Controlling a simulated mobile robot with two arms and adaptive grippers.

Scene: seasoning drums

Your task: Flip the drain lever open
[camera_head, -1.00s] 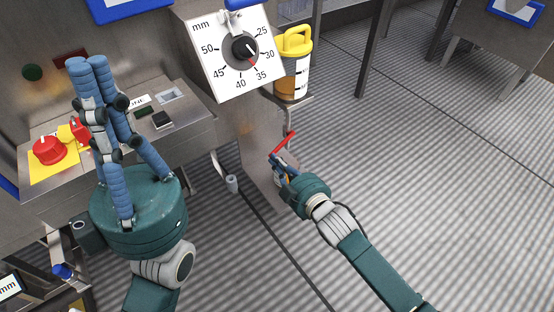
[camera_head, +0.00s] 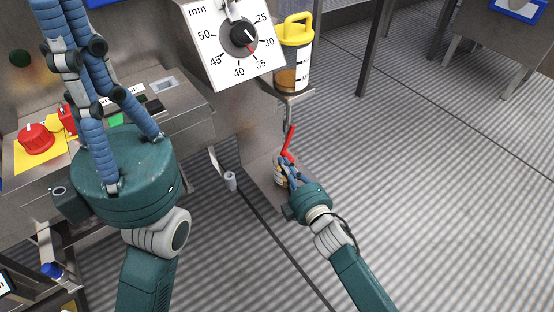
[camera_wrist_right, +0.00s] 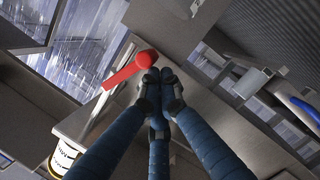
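The red drain lever (camera_head: 289,143) is on the side of the steel machine, below the shelf with the yellow-lidded container. In the head view it stands steeply, its top leaning right. In the right wrist view the lever (camera_wrist_right: 126,70) runs from a round end near my fingertips down to the left. My right gripper (camera_head: 283,167) is at the lever's lower end; its fingers (camera_wrist_right: 160,78) are drawn together with nothing between them. I cannot tell whether they touch the lever. My left gripper (camera_head: 62,8) is over the control panel, its fingers close together and its tips at the frame's top edge.
The yellow-lidded container (camera_head: 293,55) stands on a small shelf right of the mm dial (camera_head: 238,38). A red knob (camera_head: 36,138) is on the control panel at left. A grey handle (camera_head: 230,180) hangs below the panel. The ridged floor (camera_head: 430,190) at right is open.

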